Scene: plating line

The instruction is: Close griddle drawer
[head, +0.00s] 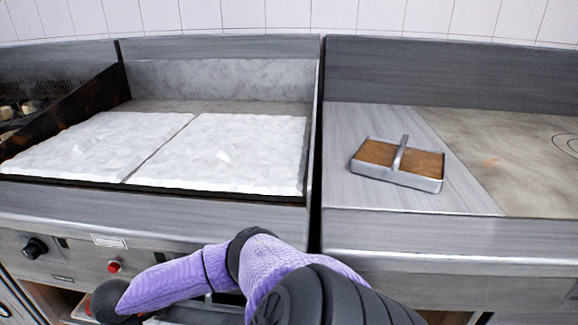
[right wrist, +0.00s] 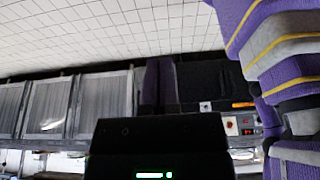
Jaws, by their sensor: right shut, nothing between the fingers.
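The griddle (head: 200,208) stands at the left in the head view, with two white slabs on its top. Its front panel has a black knob (head: 35,248) and a red button (head: 114,266). Below the panel, at the bottom edge, grey and dark parts show behind my right arm. I cannot tell how far the griddle drawer stands out, as the arm and frame edge hide most of it. My right arm reaches leftward, low in front of the griddle. In the right wrist view my right gripper (right wrist: 160,85) is shut and empty. My left gripper is out of view.
A metal pan with a handle and brown contents (head: 425,162) sits on the counter (head: 350,215) right of the griddle. A dark grill (head: 60,95) adjoins at the far left. White tiles (head: 290,14) cover the back wall.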

